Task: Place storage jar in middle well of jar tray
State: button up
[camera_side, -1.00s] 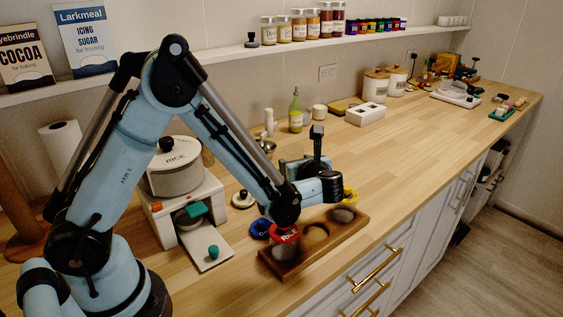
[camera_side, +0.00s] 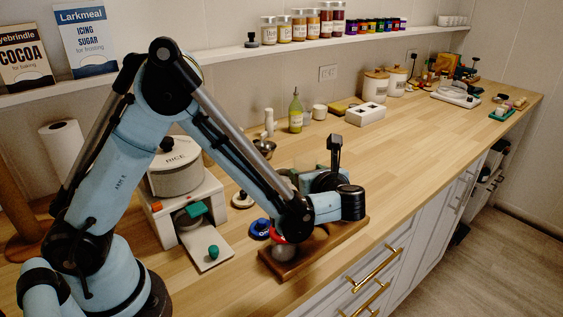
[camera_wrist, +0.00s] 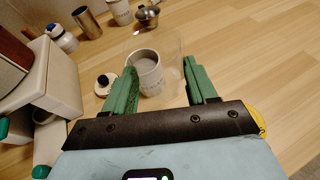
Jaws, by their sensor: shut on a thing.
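My gripper (camera_wrist: 161,66) has its green fingers on either side of a clear, lidless storage jar (camera_wrist: 174,48), and is shut on it. The glass is faint, and a white canister shows through it. In the side view the jar (camera_side: 306,158) looks like a pale, see-through shape behind my wrist, above the counter. The wooden jar tray (camera_side: 290,268) lies near the counter's front edge. A red-topped jar (camera_side: 282,248) stands in its left well. My arm hides most of the middle and right wells.
A blue lid (camera_side: 259,229) lies by the tray. The counter to the right (camera_side: 430,150) is clear.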

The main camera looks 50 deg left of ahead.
jog(key=r, duration=0.1)
send_over(319, 243)
jog(key=shift+r, duration=0.2)
jog(key=shift+f, duration=4.8)
jog(key=o, duration=1.3)
jog(key=shift+f, duration=0.15)
jog(key=shift+d, duration=0.25)
jog(key=v, duration=0.7)
jog(key=shift+s, duration=0.1)
